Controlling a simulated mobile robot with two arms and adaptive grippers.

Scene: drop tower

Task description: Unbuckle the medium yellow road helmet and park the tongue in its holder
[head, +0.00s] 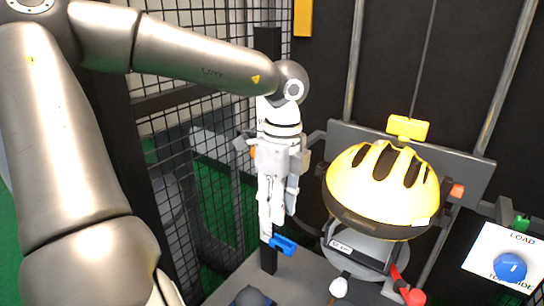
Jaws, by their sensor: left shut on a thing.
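The yellow road helmet (385,185), vented with a dark lower rim, sits on a grey headform at right of centre. Below it are a dark labelled strap or band (356,254) and a red piece (400,284) hanging at lower right. My left gripper (266,237) points down, left of the helmet and apart from it, in front of a black post (266,262). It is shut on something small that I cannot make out. A blue clip-like piece (284,245) is right at its fingertips; I cannot tell whether it is held. The tongue is not clearly visible. My right gripper is out of view.
A yellow block (408,127) on a cable hangs above the helmet, before a grey plate (462,170). A white panel with a blue knob (509,267) stands at right. A black mesh fence (200,140) lies behind my left arm.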

